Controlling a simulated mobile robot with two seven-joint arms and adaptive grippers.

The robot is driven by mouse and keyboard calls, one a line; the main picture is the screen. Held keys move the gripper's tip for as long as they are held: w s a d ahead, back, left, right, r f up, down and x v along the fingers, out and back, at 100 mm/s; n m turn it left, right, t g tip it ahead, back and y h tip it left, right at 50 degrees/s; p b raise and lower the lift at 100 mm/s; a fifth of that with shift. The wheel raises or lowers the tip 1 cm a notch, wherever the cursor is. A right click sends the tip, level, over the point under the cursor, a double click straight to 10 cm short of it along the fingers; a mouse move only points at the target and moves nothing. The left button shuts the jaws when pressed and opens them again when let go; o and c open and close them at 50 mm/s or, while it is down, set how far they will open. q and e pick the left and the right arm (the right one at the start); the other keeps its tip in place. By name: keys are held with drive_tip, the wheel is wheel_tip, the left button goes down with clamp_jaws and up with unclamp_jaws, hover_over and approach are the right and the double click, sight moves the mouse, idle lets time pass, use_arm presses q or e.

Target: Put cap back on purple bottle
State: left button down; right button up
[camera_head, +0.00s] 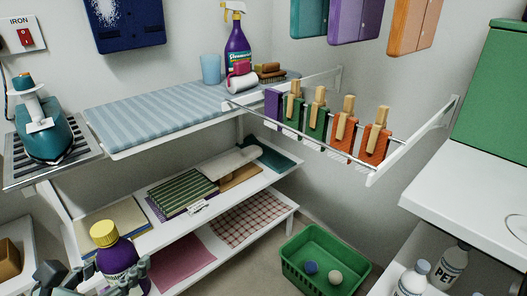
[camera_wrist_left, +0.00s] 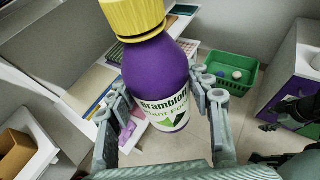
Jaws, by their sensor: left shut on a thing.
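The purple bottle (camera_head: 118,256) is at the lower left of the head view, with a yellow cap (camera_head: 103,233) on its top. In the left wrist view the bottle (camera_wrist_left: 157,72) fills the middle, slightly tilted, its label partly readable as plant food. The yellow cap (camera_wrist_left: 132,14) sits over its neck there; I cannot tell whether it is tightened. My left gripper (camera_head: 96,275) is shut on the bottle's body, one finger on each side. A dark jointed part (camera_wrist_left: 298,112) at the right edge of the wrist view may be my right gripper; its fingers are unclear.
A shelf unit (camera_head: 130,152) with folded cloths stands behind the bottle. A purple spray bottle (camera_head: 237,48) stands on its top. A green basket (camera_head: 325,290) with two balls sits on the floor. A rail with pegged cloths (camera_head: 318,122) juts from the wall.

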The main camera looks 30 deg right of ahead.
idle(0.3)
use_arm(q)
drive_tip(key=w+a+n+t+y, duration=0.2)
drive_tip(key=a+n+y, duration=0.6)
drive_tip(key=a, duration=0.5)
drive_tip(key=shift+a+f+t+y, duration=0.3)
drive_tip(key=shift+f+t+y, duration=0.15)
drive_tip(key=shift+t, duration=0.15)
